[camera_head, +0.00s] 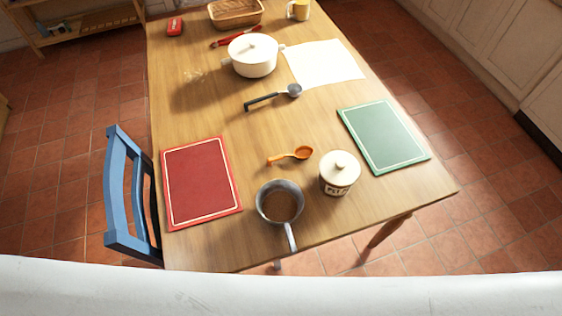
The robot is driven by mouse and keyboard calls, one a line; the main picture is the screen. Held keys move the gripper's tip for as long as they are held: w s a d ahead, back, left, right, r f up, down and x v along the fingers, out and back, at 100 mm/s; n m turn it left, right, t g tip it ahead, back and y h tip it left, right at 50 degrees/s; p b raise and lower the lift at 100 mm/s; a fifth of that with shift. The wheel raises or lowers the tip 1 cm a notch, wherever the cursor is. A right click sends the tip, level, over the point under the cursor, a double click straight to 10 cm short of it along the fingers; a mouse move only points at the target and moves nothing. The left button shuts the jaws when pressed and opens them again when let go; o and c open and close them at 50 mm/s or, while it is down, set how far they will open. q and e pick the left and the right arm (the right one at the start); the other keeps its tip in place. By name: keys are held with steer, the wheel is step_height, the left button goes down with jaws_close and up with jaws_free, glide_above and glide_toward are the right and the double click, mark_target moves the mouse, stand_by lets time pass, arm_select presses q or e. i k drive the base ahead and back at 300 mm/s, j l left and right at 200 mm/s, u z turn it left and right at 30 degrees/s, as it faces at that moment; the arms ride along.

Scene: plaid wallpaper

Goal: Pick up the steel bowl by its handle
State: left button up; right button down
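The steel bowl (280,203) is a grey metal pan with a round bowl and a brownish inside. It stands near the front edge of the wooden table. Its straight handle (291,237) points toward me and reaches over the table's edge. A small grey piece shows below the edge, and I cannot tell what it is. Neither of my grippers shows in the head view.
The wooden table (215,120) also carries a lidded pot (340,174) and orange spoon (291,154) close to the bowl, red (200,180) and green (384,136) boards, a ladle (272,97) and a white casserole (252,56). A blue chair (127,200) stands at the left.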

mark_target(280, 202)
steer(key=k+l, duration=0.1)
steer(key=l, duration=0.3)
steer(key=k+l+u, duration=0.1)
steer(key=l, duration=0.3)
steer(key=k+l, duration=0.15)
steer(key=l, duration=0.25)
steer(key=k+l, duration=0.15)
steer(key=l, duration=0.2)
steer(key=k+l+u, duration=0.1)
steer(key=l, duration=0.3)
